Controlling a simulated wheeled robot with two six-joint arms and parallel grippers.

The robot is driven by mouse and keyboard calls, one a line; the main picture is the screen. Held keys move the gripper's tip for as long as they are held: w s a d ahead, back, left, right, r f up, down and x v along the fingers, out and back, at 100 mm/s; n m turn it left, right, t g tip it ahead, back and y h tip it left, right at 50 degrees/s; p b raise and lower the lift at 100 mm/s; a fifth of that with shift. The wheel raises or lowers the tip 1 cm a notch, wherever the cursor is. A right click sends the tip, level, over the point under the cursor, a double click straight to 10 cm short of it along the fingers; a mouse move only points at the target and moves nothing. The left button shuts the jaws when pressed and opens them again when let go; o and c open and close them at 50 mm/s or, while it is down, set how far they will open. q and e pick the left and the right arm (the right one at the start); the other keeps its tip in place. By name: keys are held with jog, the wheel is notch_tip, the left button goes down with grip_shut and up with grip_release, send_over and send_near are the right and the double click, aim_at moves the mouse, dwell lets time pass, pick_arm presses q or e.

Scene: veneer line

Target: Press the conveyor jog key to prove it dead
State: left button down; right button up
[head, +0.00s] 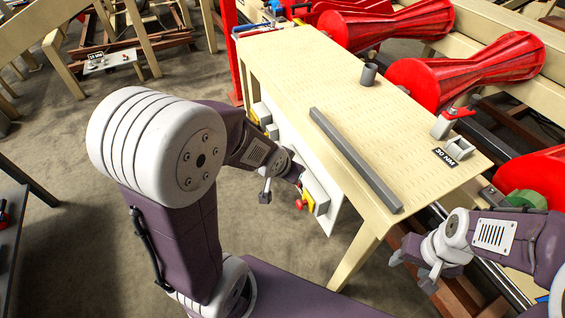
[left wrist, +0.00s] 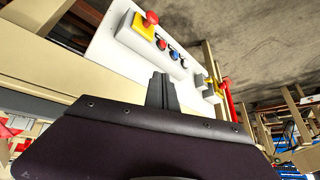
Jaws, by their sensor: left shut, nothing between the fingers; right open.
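A white control panel (head: 335,217) hangs on the table's near side. In the left wrist view the panel (left wrist: 105,42) carries a red mushroom button on a yellow plate (left wrist: 146,27) and a row of small keys, a red one (left wrist: 161,44), a blue one (left wrist: 173,54) and a dark one. I cannot read which is the jog key. My left gripper (left wrist: 160,82) is shut and empty, in front of the panel below the small keys; I cannot tell whether it touches. My right gripper (head: 413,270) is open and empty, off the table's right end.
A second yellow-plated red button (left wrist: 226,82) is farther along the panel. Open floor lies left of the table.

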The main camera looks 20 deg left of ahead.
pick_arm(q)
jog(key=w+a+f+m+t+h+b, duration=0.1)
jog(key=w+a+f+m+t+b, duration=0.15)
jog(key=w+b, duration=0.35)
jog(key=w+a+f+m+t+h+b, duration=0.1)
jog(key=w+f+t+h+b, duration=0.15)
jog(key=w+b, duration=0.35)
jog(key=s+a+f+n+y+b, duration=0.2)
jog(key=s+a+f+y+b, duration=0.1)
jog(key=a+f+b, duration=0.9)
notch_tip(320, 180, down, 5)
jog(key=a, duration=0.3)
jog(key=shift+t, duration=0.4)
jog(key=shift+d, duration=0.15)
jog(key=w+d+b, duration=0.2)
jog(key=w+d, duration=0.3)
jog(key=w, duration=0.1)
jog(key=shift+w+d, duration=0.3)
jog(key=shift+w, duration=0.05)
